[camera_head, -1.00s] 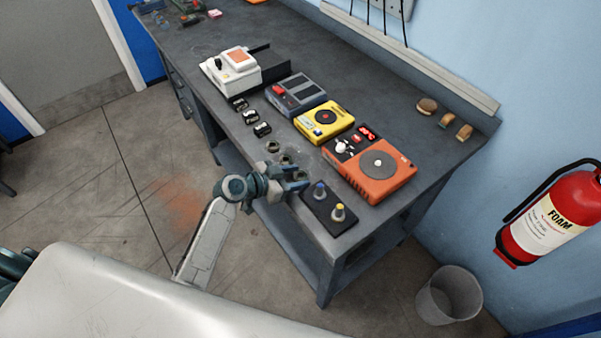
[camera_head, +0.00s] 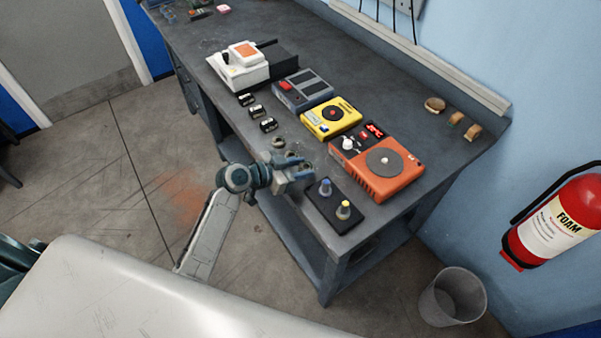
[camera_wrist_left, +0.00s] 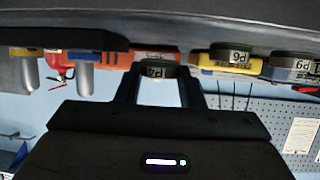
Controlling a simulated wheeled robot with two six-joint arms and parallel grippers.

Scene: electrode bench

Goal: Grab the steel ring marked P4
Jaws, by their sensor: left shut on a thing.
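My left gripper (camera_head: 303,168) is over the front edge of the bench, beside the black block with two knobs. In the left wrist view, which looks upside down, my left gripper (camera_wrist_left: 158,68) is shut on a grey steel ring (camera_wrist_left: 158,73). The ring sits between both fingers, and its inverted label looks like P4. The wrist view shows two labelled rings (camera_wrist_left: 235,55) (camera_wrist_left: 290,68) to the right. My right gripper is not in view.
The black block (camera_head: 322,213) carries a blue knob (camera_head: 325,187) and a yellow knob (camera_head: 344,209) close to the gripper. An orange device (camera_head: 398,180), a yellow device (camera_head: 325,125) and a grey device (camera_head: 308,90) stand behind the rings. Black pieces (camera_head: 257,111) line the front edge.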

